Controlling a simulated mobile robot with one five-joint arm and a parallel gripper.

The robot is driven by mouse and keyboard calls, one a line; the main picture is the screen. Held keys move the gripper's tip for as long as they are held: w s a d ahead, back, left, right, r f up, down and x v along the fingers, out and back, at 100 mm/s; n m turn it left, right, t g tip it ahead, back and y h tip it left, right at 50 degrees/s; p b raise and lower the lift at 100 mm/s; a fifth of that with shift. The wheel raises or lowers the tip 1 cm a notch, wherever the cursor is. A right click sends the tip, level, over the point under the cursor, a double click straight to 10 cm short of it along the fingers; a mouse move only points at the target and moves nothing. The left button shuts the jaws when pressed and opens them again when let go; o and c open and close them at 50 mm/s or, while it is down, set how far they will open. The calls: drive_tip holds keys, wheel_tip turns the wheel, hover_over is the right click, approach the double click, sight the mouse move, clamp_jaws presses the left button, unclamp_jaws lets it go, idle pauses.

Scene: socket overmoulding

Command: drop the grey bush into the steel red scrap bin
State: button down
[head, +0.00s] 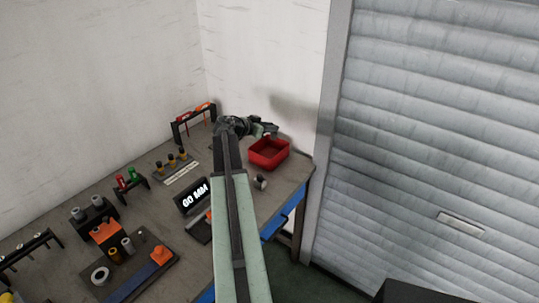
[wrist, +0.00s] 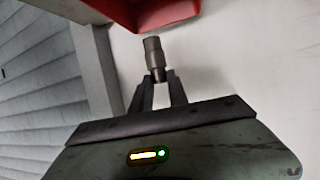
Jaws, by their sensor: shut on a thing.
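The red scrap bin (head: 268,160) stands on the workbench near its right end, in the head view. Part of its red wall also shows at the top of the wrist view (wrist: 190,16). My gripper (wrist: 158,82) is shut on the grey bush (wrist: 153,52), a short stepped cylinder that sticks out past the fingertips. In the wrist view the bush's free end lies just short of the bin's red edge. In the head view my gripper (head: 268,128) is at the back of the bin, and the bush cannot be made out there.
A small grey and dark part (head: 260,182) stands on the bench in front of the bin. A black rack with red tools (head: 194,119) is left of my gripper. A black sign (head: 192,197), several fixtures and pegs fill the bench's left. A roller shutter (head: 430,130) is at right.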

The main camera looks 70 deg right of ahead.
wheel_tip(320, 180, down, 6)
drive_tip(key=b, duration=0.6)
drive_tip(key=shift+f, duration=0.1)
drive_tip(key=c, duration=1.2)
unclamp_jaws()
drive_tip(key=p, duration=0.3)
approach(272, 139)
drive_tip(key=d, duration=0.1)
drive_tip(key=shift+s+d+f, duration=0.2)
drive_tip(key=shift+s, duration=0.1)
